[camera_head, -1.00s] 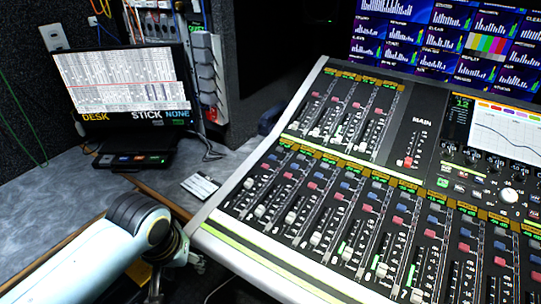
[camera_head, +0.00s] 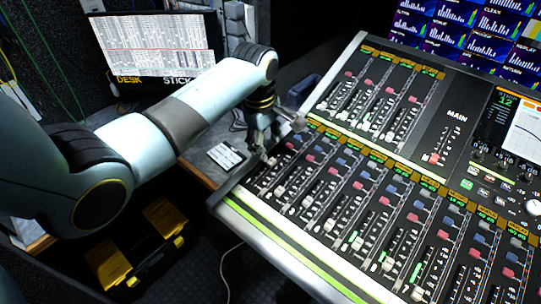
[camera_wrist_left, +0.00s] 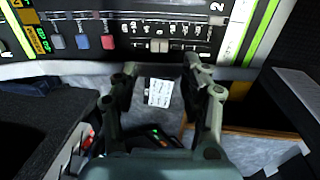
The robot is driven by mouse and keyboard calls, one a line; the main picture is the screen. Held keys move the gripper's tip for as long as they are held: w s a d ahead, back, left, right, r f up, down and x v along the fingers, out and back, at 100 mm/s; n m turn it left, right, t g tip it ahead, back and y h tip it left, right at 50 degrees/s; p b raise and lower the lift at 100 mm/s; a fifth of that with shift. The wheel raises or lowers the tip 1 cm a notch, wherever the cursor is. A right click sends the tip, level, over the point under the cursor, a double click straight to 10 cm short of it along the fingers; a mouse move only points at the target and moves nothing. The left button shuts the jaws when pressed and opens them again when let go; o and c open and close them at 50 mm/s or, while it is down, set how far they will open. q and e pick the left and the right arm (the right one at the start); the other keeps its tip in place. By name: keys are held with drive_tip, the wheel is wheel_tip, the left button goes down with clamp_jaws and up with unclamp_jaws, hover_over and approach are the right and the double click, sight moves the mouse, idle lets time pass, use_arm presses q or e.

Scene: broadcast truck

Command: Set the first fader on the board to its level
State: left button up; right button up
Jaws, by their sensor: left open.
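The mixing board (camera_head: 247,209) fills the right of the head view. Rows of channel strips slope down to its pale front edge. My left gripper (camera_head: 263,151) is over the near left end of the lower bank, beside the first strip, whose fader is hard to make out there. In the left wrist view, my left gripper (camera_wrist_left: 160,68) is open, fingers apart and empty. A pale fader cap (camera_wrist_left: 158,45) shows on the nearest strip, beyond and between the fingertips. No contact is visible. My right gripper is not in view.
A small white card (camera_head: 225,155) lies on the desk left of the board. A laptop-like screen (camera_head: 150,45) stands behind my arm. A black and yellow case (camera_head: 165,222) is on the floor below. Many other fader caps crowd the board close by.

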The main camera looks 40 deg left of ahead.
sight(270, 160)
use_arm(q)
drive_tip(key=f, duration=0.4)
drive_tip(key=w+f, duration=0.1)
drive_tip(key=f, duration=0.1)
drive_tip(key=shift+b, duration=0.35)
drive_tip(key=shift+s, duration=0.1)
clamp_jaws()
